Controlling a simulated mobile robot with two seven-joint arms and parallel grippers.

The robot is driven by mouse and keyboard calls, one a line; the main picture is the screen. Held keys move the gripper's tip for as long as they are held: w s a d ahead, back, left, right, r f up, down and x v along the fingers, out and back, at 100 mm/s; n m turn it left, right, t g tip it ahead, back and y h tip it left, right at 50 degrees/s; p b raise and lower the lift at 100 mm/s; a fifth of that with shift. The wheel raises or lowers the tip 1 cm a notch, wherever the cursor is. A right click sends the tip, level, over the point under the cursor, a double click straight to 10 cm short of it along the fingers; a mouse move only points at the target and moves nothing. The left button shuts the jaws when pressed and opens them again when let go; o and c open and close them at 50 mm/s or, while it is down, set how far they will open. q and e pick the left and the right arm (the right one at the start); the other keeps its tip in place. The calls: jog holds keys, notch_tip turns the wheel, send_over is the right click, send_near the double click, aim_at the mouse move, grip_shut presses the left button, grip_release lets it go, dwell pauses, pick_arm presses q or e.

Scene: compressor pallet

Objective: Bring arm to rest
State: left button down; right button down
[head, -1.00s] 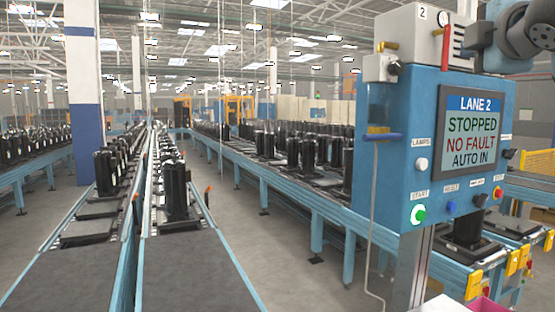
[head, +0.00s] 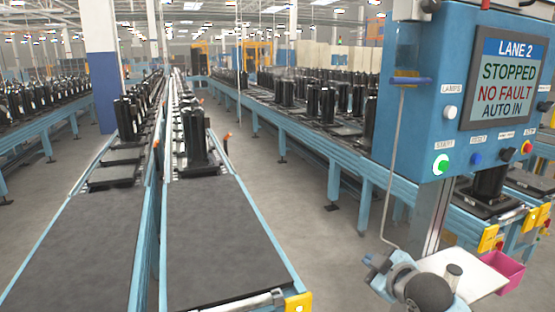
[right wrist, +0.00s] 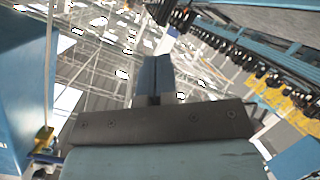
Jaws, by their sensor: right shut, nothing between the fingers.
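My right arm comes in low at the bottom right of the head view, with a dark round joint. Its gripper (head: 374,266) is small there, below the blue control box (head: 400,130) and in front of its post. In the right wrist view the two blue fingers of the right gripper (right wrist: 155,64) are together, with nothing between them, and point toward the ceiling and the rack side. The left gripper is not in view.
The box's screen (head: 507,85) reads LANE 2, STOPPED, NO FAULT, AUTO IN. A green-lit start button (head: 440,165) is below it. A white shelf (head: 478,272) with a pink bin (head: 503,272) sits near my right arm. Conveyors (head: 215,240) with black compressors run to the left.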

jog(key=s+a+f+m+g+h, duration=0.1)
jog(key=s+f+m, duration=0.7)
jog(key=s+f, duration=2.2)
jog(key=shift+s+a+f+g, duration=0.3)
jog(key=shift+s+f+g, duration=0.1)
jog(key=shift+g, duration=0.3)
